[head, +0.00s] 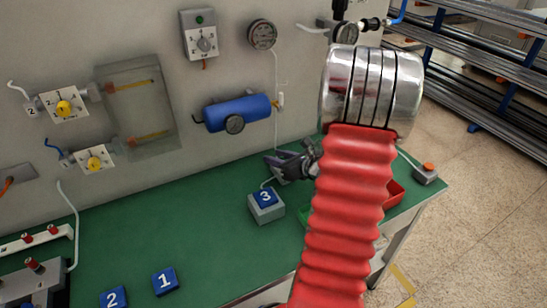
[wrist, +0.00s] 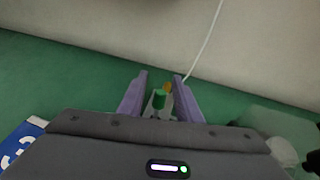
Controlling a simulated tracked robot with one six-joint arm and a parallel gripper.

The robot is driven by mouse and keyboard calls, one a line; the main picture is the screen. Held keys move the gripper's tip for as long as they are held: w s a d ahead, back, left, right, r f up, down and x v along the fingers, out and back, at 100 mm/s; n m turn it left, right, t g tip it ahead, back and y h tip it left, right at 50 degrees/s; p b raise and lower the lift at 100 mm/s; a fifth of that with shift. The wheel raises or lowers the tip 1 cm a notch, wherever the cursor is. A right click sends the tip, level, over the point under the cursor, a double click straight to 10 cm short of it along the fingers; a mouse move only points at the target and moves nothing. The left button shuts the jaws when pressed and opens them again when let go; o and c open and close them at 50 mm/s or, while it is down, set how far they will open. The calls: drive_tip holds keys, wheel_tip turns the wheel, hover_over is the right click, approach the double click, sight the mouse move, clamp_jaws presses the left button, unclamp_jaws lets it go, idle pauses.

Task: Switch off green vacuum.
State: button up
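A thin white hose runs up from there to the wall side. In the head view my gripper (head: 276,164) is low over the back of the green table, near the wall, and largely hides the device there.
A grey block with a blue "3" tag (head: 265,200) stands close by, also at lower left in the wrist view (wrist: 20,143). A blue tank (head: 237,113) hangs above. A red bin (head: 394,194) and red-button box (head: 427,174) are at right. The table's middle is clear.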

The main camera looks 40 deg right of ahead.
drive_tip(key=shift+w+f, duration=0.25)
drive_tip(key=shift+w, duration=0.4)
drive_tip(key=shift+c, duration=0.4)
clamp_jaws()
